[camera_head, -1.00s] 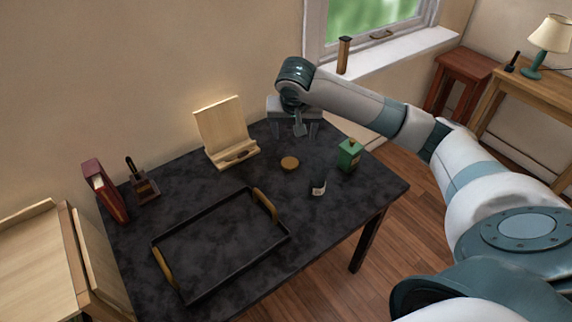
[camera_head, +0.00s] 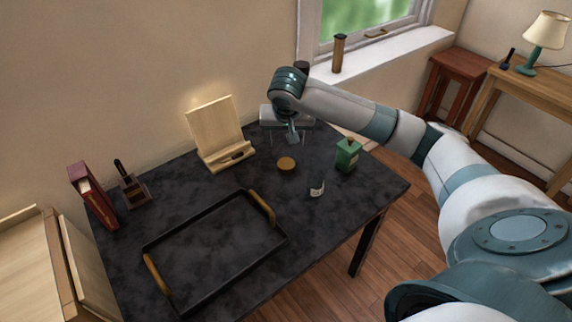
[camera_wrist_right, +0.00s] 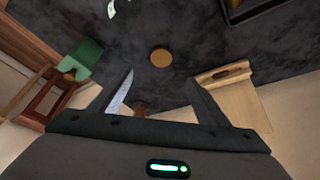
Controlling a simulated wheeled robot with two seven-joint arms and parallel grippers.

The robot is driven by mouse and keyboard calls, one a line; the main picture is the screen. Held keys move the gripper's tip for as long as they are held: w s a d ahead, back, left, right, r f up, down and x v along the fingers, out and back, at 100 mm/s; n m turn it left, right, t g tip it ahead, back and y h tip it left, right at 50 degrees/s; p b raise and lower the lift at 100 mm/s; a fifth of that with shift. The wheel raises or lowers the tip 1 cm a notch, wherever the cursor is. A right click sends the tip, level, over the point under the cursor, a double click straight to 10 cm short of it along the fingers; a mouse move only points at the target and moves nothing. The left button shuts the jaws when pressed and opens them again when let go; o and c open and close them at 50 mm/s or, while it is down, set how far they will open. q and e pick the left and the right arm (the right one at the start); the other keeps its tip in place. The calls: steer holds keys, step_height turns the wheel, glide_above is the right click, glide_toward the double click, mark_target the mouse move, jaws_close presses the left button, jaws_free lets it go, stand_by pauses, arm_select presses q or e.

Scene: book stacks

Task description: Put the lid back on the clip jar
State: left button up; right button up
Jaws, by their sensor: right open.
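A round brown lid (camera_head: 287,165) lies flat on the dark table, and it also shows in the right wrist view (camera_wrist_right: 161,58). A small clear jar with a pale patch (camera_head: 316,188) stands apart from it, nearer the table's front right; it shows partly at the top of the wrist view (camera_wrist_right: 117,7). I cannot make out its contents. My right gripper (camera_head: 288,138) is open and empty, just behind the lid in the head view. In the wrist view the lid lies ahead of the open fingers (camera_wrist_right: 160,79), between their lines. My left gripper is out of view.
A wooden stand (camera_head: 216,128) is behind left. A black tray with gold handles (camera_head: 206,295) fills the front left. A red book (camera_head: 92,193) and a dark holder (camera_head: 135,190) stand at the left edge.

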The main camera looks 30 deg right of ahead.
steer(key=p, duration=0.1)
glide_toward(286, 163)
steer(key=shift+d+f, duration=0.3)
steer(key=shift+f, duration=0.45)
steer(key=shift+w+f, duration=0.1)
steer(key=shift+f, duration=0.35)
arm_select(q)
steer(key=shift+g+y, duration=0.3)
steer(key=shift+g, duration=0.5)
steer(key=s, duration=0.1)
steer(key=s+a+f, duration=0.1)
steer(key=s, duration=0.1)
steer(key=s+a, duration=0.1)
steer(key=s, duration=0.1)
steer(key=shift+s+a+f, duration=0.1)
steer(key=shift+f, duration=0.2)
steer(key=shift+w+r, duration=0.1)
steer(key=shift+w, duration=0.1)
